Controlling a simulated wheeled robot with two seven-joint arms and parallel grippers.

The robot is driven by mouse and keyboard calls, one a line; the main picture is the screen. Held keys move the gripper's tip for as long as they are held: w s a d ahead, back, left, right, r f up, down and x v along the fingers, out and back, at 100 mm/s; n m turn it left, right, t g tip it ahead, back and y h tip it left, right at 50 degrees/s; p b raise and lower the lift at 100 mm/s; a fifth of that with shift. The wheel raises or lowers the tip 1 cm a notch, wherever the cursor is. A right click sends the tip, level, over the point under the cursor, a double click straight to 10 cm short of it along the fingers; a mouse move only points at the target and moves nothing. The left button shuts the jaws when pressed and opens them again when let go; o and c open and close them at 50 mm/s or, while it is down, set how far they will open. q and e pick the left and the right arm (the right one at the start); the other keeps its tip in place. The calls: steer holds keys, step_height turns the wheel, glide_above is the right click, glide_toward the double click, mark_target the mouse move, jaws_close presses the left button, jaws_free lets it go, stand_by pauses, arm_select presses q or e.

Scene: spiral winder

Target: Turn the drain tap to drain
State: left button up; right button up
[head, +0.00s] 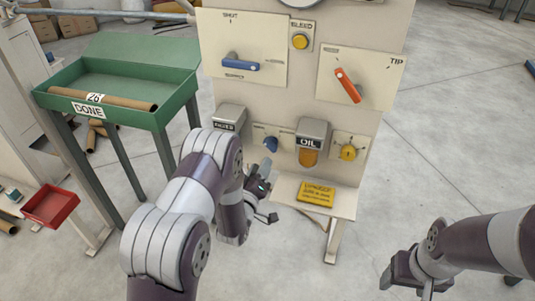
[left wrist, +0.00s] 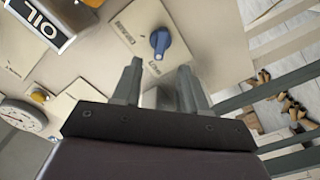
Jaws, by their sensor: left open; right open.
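A small blue tap (head: 270,144) sits on a light plate low on the machine panel, left of the OIL box. The lettering beside it is too small to read surely, so I take it as the drain tap. In the left wrist view the blue tap (left wrist: 160,42) stands just beyond the fingertips, between them and not touched. My left gripper (head: 268,192) is open and empty, below and in front of the tap in the head view; its two fingers (left wrist: 160,68) show apart in the wrist view. My right gripper (head: 408,276) is open and empty at the lower right, away from the panel.
The OIL box (head: 313,131) and a yellow knob (head: 348,152) are right of the tap. A blue lever (head: 240,65) and an orange lever (head: 348,86) are above. A yellow sign (head: 315,194) is on the ledge below. A green tray (head: 135,59) stands left.

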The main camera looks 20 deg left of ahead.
mark_target(269, 148)
arm_select(q)
steer(key=w+b, duration=0.1)
steer(key=w, duration=0.6)
steer(key=shift+w+d+f+b, duration=0.1)
steer(key=shift+w+f+b, duration=0.05)
steer(key=shift+w+b, duration=0.2)
steer(key=shift+w, duration=0.55)
jaws_close()
